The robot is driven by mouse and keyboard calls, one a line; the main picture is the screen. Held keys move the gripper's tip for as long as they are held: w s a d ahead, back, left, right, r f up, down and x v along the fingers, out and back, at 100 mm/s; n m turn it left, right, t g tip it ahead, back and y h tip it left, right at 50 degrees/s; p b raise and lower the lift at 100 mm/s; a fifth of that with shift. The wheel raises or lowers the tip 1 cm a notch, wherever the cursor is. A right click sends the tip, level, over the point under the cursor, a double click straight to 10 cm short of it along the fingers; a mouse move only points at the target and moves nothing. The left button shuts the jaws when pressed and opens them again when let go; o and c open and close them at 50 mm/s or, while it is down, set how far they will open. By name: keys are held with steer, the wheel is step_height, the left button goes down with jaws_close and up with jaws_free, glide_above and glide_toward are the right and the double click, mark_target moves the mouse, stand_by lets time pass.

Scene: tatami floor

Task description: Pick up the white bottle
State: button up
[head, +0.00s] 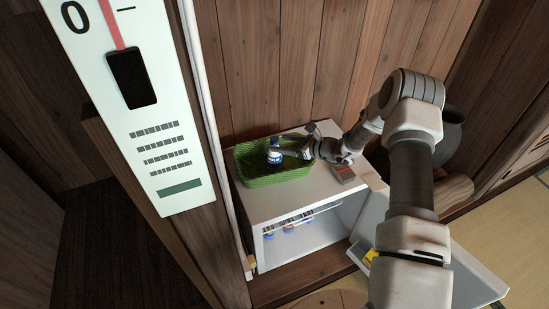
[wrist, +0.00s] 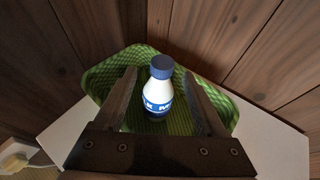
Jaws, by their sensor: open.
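The white bottle (wrist: 157,90) has a blue cap and a blue label with white letters. It stands upright in the green basket (wrist: 97,84), between the two fingers of my open gripper (wrist: 160,86). No finger clearly touches it. In the head view the bottle (head: 274,152) shows small at the middle of the basket (head: 262,181), with my gripper (head: 283,152) reaching in from the right. The fingers there are small and partly merge with the bottle.
The basket stands on a white cabinet (head: 262,204) against a wooden wall (head: 290,60). Its front is open, with several small bottles (head: 288,229) inside and its door (head: 480,278) swung out. A white panel (head: 135,100) stands close at the left.

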mark_target(278, 141)
steer(key=x, duration=0.4)
steer(key=shift+w+b, duration=0.2)
steer(key=shift+b, duration=0.2)
jaws_close()
steer(key=shift+r, duration=0.15)
stand_by(0.8)
